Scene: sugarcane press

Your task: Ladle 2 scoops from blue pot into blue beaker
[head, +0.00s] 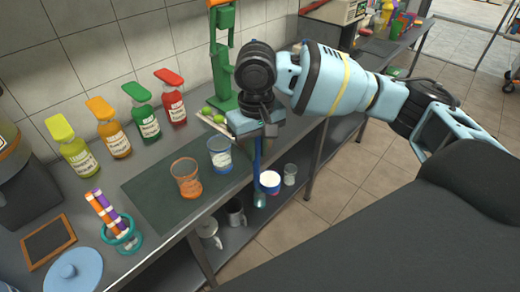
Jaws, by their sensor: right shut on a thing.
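My right gripper (258,131) is shut on the blue handle of a ladle (257,155). The ladle hangs down near the counter's front edge, with its bowl (260,200) lowest; its contents cannot be made out. The blue beaker (220,155), clear with blue markings, stands upright on the dark mat, left of the ladle. A round blue lid with a knob (75,272) shows at the lower left; whether the blue pot is under it I cannot tell. My left gripper is not in view.
An orange beaker (187,179) stands beside the blue one on the mat (150,187). Several coloured bottles (117,133) line the wall. A green press (223,60) stands behind my gripper. Mugs (236,213) and a white-and-blue tub (270,182) sit below the counter top.

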